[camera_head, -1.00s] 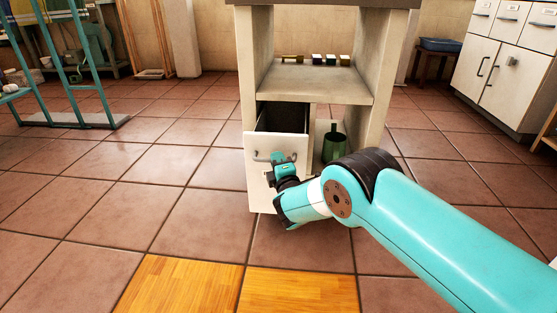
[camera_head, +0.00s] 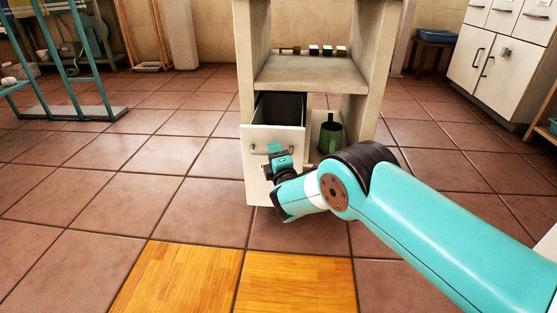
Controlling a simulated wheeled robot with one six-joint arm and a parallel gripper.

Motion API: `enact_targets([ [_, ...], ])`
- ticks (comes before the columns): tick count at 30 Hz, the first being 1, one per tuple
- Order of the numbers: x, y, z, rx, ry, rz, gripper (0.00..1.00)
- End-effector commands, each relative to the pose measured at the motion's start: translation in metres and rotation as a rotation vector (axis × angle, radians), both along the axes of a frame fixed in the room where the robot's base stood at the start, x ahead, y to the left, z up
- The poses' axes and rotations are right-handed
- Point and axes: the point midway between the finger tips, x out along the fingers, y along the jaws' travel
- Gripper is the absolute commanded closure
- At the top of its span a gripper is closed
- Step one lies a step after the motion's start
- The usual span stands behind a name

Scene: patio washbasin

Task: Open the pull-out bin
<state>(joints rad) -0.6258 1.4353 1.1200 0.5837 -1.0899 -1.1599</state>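The pull-out bin (camera_head: 258,178) is a pale front panel with a dark box behind it, low on the left side of the washbasin stand (camera_head: 312,74). It stands partly out of the stand, and its dark interior (camera_head: 281,107) shows from above. A metal bar handle (camera_head: 259,151) runs across the upper part of the panel. My gripper (camera_head: 273,157) is at the right part of this handle, right against the panel. My own wrist hides part of the panel, and the fingertips are too small and covered to show whether they are closed on the bar.
A green container (camera_head: 330,134) stands in the open bay right of the bin. Small items (camera_head: 314,50) sit on the shelf above. White cabinets (camera_head: 505,70) stand at the right and a teal rack (camera_head: 60,90) at the left. The tiled floor before the bin is clear.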

Motion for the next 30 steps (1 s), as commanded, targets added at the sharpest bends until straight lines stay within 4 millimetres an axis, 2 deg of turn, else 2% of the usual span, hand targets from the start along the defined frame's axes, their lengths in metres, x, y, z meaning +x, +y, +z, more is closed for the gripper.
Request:
enact_targets([
  [5, -0.012, -0.004, -0.001, -0.001, 0.004, -0.001, 0.61],
  [20, -0.081, -0.03, -0.013, -0.007, 0.004, 0.003, 0.61],
  [22, -0.084, -0.032, -0.008, -0.004, 0.002, 0.001, 0.61],
  [30, -0.099, -0.037, -0.011, -0.003, 0.002, 0.001, 0.61],
])
